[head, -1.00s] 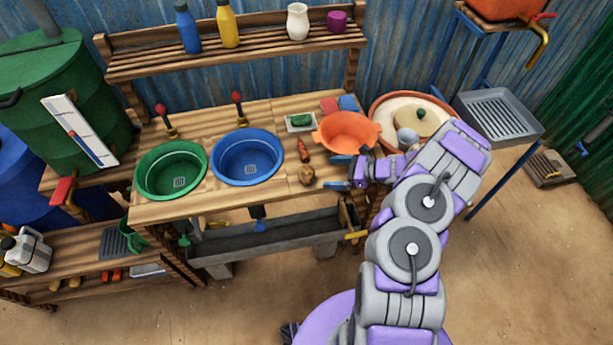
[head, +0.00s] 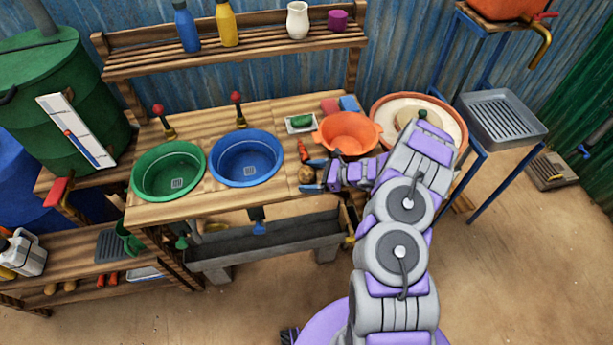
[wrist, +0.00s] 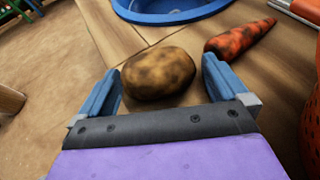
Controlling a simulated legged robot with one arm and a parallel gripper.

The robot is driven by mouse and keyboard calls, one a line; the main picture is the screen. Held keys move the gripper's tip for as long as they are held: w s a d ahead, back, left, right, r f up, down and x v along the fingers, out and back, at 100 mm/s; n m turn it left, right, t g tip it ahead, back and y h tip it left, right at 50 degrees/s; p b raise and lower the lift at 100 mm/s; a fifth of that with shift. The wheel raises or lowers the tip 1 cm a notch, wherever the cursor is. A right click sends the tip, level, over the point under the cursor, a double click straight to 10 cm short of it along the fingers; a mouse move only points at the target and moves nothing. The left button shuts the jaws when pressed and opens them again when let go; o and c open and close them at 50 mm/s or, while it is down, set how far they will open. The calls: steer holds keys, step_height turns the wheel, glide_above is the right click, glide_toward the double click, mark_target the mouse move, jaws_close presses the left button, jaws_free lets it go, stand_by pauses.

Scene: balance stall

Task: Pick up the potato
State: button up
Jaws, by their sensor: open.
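The potato (wrist: 158,74) is brown with dark patches and lies on the wooden counter. In the wrist view my gripper (wrist: 160,85) is open, with one blue finger on each side of the potato's near part. A gap shows between the potato and each finger. In the head view the potato (head: 306,174) sits near the counter's front edge, right of the blue basin, and my gripper (head: 311,175) reaches it from the right. The gripper hides part of the potato there.
An orange carrot (wrist: 240,38) lies just beyond the right finger. The blue basin (head: 246,158) is to the left, with the green basin (head: 169,170) further left. An orange bowl (head: 347,134) stands behind my gripper. The counter's front edge is close.

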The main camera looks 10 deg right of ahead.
mark_target(312, 174)
steer(key=shift+c, duration=0.2)
steer(key=c, duration=0.9)
steer(key=shift+r, duration=0.5)
steer(key=r, duration=0.1)
steer(key=r+p, duration=0.1)
steer(key=r, duration=0.1)
steer(key=shift+s, duration=0.3)
steer(key=s+r+p, duration=0.1)
steer(key=s+p, duration=0.1)
steer(key=s, duration=1.3)
steer(key=shift+s+a+p, duration=0.2)
steer(key=shift+p, duration=0.2)
